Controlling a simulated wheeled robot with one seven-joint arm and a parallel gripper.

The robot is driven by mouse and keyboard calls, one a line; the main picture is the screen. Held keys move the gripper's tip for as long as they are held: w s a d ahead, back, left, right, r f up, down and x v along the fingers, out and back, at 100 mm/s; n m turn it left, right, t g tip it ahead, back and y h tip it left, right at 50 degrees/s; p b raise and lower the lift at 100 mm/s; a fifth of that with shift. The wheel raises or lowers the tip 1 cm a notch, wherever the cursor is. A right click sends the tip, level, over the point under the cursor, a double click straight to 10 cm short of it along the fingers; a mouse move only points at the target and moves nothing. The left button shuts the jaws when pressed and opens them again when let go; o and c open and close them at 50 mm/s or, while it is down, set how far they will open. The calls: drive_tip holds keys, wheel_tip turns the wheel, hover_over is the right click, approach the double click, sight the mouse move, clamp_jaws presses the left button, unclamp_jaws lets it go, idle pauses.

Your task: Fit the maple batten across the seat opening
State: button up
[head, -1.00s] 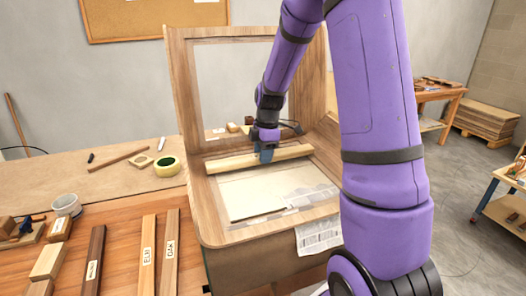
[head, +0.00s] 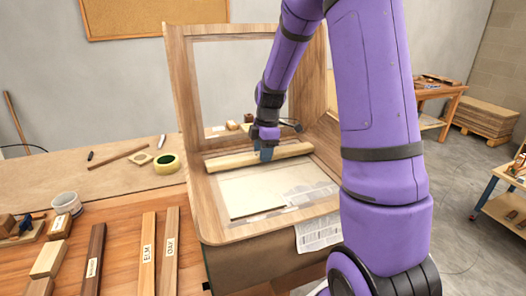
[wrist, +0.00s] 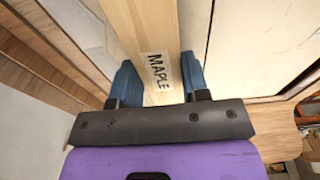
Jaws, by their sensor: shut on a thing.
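The maple batten (head: 230,162) is a pale wooden strip lying across the back part of the seat opening (head: 255,190) in the bent wooden chair form. In the wrist view the batten (wrist: 145,25) bears a MAPLE label between two blue fingers. My gripper (head: 265,152) is shut on the batten near its middle; it also shows in the wrist view (wrist: 155,85). The batten's ends reach the opening's left and right sides. I cannot tell whether it rests on the frame or hangs just above it.
The bench at left holds a walnut strip (head: 93,258), an elm strip (head: 147,252) and an oak strip (head: 170,250). The upright back frame (head: 184,90) rises behind the seat.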

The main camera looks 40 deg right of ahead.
drive_tip(key=shift+f, duration=0.45)
idle(0.4)
drive_tip(key=o, duration=1.1)
wheel_tip(320, 180, up, 16)
drive_tip(key=shift+r, duration=0.1)
idle(0.8)
idle(0.4)
